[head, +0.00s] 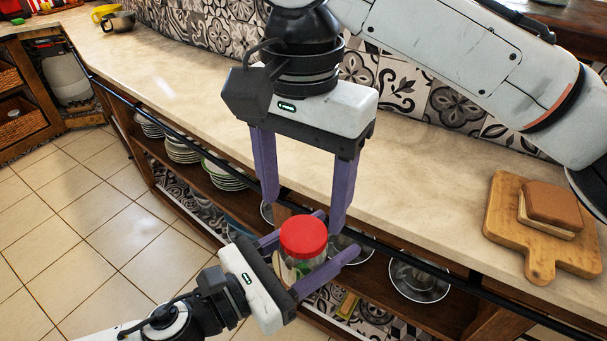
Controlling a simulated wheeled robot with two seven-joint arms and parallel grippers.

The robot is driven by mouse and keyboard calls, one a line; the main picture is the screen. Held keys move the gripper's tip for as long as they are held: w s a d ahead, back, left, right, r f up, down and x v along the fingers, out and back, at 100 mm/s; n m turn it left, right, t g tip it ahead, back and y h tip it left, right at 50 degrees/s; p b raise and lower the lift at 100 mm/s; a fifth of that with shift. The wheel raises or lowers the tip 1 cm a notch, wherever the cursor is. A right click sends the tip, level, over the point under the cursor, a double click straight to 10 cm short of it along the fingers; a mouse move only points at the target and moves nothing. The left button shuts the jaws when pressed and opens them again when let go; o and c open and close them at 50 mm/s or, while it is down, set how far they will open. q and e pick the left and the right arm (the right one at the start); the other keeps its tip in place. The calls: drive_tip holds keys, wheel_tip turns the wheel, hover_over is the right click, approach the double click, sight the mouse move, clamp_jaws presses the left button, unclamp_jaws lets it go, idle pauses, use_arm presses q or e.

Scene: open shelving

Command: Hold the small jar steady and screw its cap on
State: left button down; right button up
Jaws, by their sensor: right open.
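The small jar (296,262) is clear glass with something green showing in it. It stands about upright in front of the counter, above the open shelves. The red cap (304,236) sits on its top; how tightly it is seated cannot be told. My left gripper (341,231), coming from the lower left, has its purple fingers on both sides of the jar and holds it in the air. My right gripper (304,215) points down from above, open and empty. Its fingertips are apart, just above and behind the cap in the picture.
The long pale counter (420,190) runs behind the jar, mostly clear. A wooden board (507,220) with a sandwich-like item (550,206) lies on it at right. Stacked plates (183,149) and metal bowls (420,277) stand on the shelves below. A dark rail (180,135) runs along the counter's front.

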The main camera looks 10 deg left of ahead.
drive_tip(key=n, duration=0.7)
drive_tip(key=shift+r, duration=0.2)
drive_tip(key=n, duration=0.6)
drive_tip(key=shift+r, duration=0.2)
drive_tip(key=n, duration=0.6)
drive_tip(key=shift+r+n, duration=0.2)
drive_tip(key=shift+n, duration=0.1)
drive_tip(key=n, duration=0.4)
drive_tip(key=shift+r, duration=0.1)
drive_tip(key=n, duration=0.4)
drive_tip(key=shift+r+n, duration=0.15)
drive_tip(key=shift+n, duration=0.15)
drive_tip(key=n, duration=0.4)
drive_tip(key=shift+r, duration=0.15)
drive_tip(key=n, duration=0.4)
drive_tip(key=shift+r, duration=0.1)
drive_tip(key=n, duration=0.4)
drive_tip(key=shift+r, duration=0.15)
drive_tip(key=n, duration=0.4)
drive_tip(key=shift+r+n, duration=0.1)
drive_tip(key=shift+n, duration=0.3)
